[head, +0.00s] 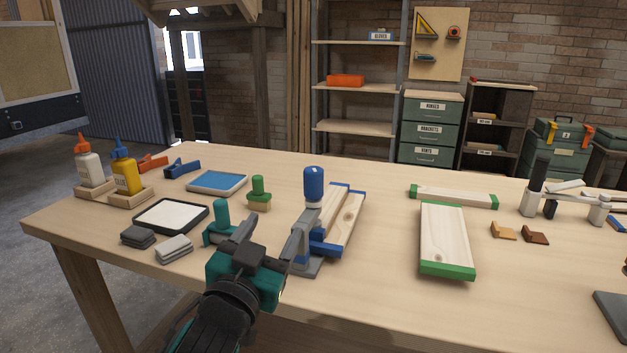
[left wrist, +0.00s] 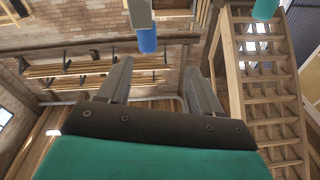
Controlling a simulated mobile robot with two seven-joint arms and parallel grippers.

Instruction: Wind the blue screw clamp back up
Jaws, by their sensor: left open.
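The blue screw clamp shows its upright blue handle (head: 314,184) above a pale collar, with a grey foot (head: 308,266) near the front of the bench. Its middle is partly hidden by my gripper. In the left wrist view the handle (left wrist: 147,40) appears upside down, beyond the fingers. My left gripper (head: 280,220) is open and empty, with its right finger close in front of the clamp; I cannot tell whether they touch. Its fingers also show in the left wrist view (left wrist: 163,72). Wooden boards with blue ends (head: 347,218) lie beside the clamp. My right gripper is not in view.
A teal upright handle (head: 222,211) stands just left of my left gripper. A green-knobbed block (head: 260,191), a white-topped tray (head: 171,216) and grey pads (head: 174,248) lie nearby. A green-ended board (head: 445,237) is on the right, with clear bench between.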

